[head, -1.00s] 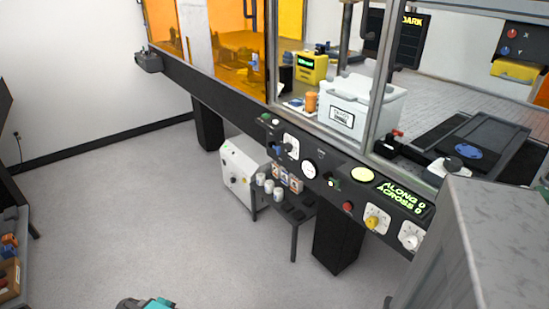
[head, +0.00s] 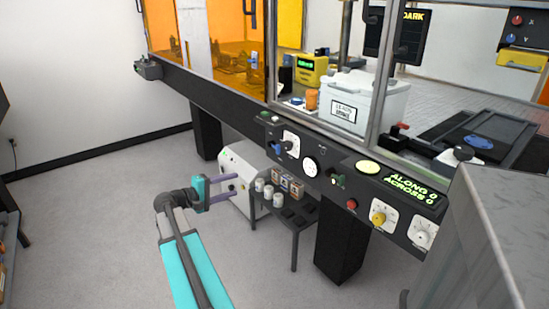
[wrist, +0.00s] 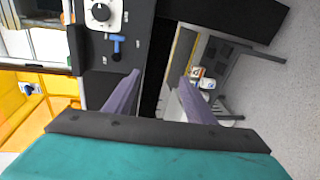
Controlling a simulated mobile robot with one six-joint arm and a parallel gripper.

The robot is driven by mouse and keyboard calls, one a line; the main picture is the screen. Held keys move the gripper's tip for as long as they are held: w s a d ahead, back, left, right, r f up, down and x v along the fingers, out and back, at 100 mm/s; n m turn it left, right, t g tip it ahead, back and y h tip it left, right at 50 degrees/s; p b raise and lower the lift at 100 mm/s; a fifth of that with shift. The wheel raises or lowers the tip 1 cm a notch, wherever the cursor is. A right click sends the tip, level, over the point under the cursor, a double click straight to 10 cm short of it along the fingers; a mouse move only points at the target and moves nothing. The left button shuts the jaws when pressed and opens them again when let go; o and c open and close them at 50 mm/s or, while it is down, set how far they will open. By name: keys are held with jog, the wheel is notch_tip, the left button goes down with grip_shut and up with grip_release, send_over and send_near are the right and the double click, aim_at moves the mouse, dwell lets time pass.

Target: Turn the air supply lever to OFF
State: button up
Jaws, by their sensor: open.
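A small blue lever (head: 277,148) sits on the dark front panel, beside a white dial plate. It also shows in the wrist view as a blue lever (wrist: 117,46) just below the dial, with small labels around it that I cannot read. My gripper (head: 236,189) is open and empty, with two purple fingers, to the left of and below the lever in the head view. In the wrist view my gripper (wrist: 160,76) has its left fingertip near the panel's edge, below and right of the lever, apart from it.
The black front rail (head: 228,105) runs along the machine. Below it stand a white box (head: 241,175) and a small dark table (head: 297,222) with white cups. A white dial (head: 291,139), a yellow knob (head: 378,218) and a red button (head: 352,204) share the panel. Floor at left is clear.

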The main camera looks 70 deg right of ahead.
aim_at(277, 150)
jog(key=s+d+r+g, duration=0.1)
jog(key=s+d+r, duration=0.1)
jog(key=r, duration=0.2)
jog(key=s+d+r+m+g+h+b, duration=0.1)
jog(key=s+d+r, duration=0.1)
jog(key=r, duration=0.2)
jog(key=shift+s+d+r+m, duration=0.25)
jog(key=shift+d+m, duration=0.05)
jog(key=shift+d, duration=0.1)
jog(key=shift+s+d, duration=0.1)
jog(key=shift+d, duration=0.05)
jog(key=x, duration=1.3)
jog(key=shift+s+d+r+b, duration=0.1)
jog(key=shift+s+d+b, duration=0.05)
jog(key=shift+b, duration=0.2)
jog(key=c, duration=1)
jog(key=shift+d, duration=0.1)
jog(key=shift+c, duration=0.2)
